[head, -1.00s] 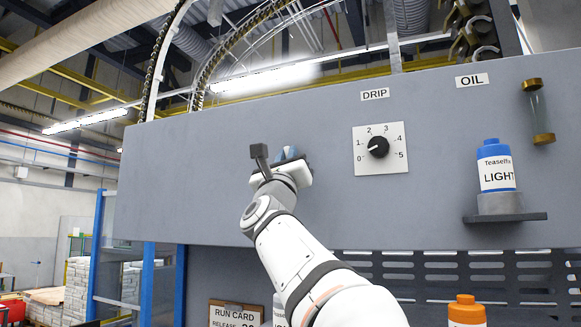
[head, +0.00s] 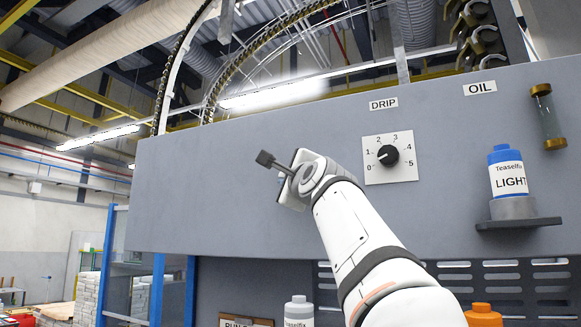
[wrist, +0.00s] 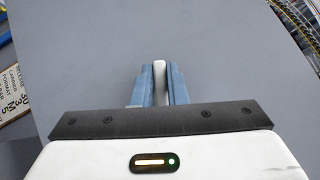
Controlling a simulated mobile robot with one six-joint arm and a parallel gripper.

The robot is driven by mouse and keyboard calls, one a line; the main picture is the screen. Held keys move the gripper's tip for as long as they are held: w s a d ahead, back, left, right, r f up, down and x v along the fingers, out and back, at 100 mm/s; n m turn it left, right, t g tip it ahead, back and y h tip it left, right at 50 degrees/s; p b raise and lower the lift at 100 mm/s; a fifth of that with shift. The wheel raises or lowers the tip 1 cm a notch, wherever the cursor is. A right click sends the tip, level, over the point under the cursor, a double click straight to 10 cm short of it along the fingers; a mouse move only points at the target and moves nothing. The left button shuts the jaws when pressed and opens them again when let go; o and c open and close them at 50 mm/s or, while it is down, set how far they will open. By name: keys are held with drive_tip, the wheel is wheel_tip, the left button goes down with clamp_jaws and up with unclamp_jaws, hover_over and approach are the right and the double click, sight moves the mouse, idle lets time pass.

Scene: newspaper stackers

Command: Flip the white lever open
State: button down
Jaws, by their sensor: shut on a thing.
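In the wrist view, a narrow white piece, seemingly the white lever (wrist: 159,82), stands between the two blue fingers of my gripper (wrist: 158,85). The fingers are shut on it, one on each side. Most of the lever and its mount are hidden by the fingers. In the head view, my gripper (head: 290,188) is up against the grey panel, left of the dial; my wrist hides the lever there.
The grey panel (head: 220,195) carries a black dial (head: 388,155) under a DRIP label (head: 384,104). White (head: 299,310) and orange (head: 483,314) bottles stand below.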

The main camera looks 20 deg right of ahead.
drive_tip(key=shift+w+a+f+n+g+y+p, duration=0.1)
drive_tip(key=shift+f+n+g+y+p, duration=0.2)
drive_tip(key=shift+n+g+p, duration=0.8)
drive_tip(key=shift+f+n+g+y+p, duration=0.3)
drive_tip(key=shift+n+g+p, duration=0.35)
drive_tip(key=shift+p, duration=0.75)
drive_tip(key=shift+f+n, duration=0.15)
drive_tip(key=shift+n, duration=0.1)
drive_tip(key=c, duration=1.4)
unclamp_jaws()
drive_tip(key=shift+c, duration=0.2)
drive_tip(key=s+b, duration=0.2)
drive_tip(key=s, duration=0.5)
drive_tip(key=shift+s, duration=0.4)
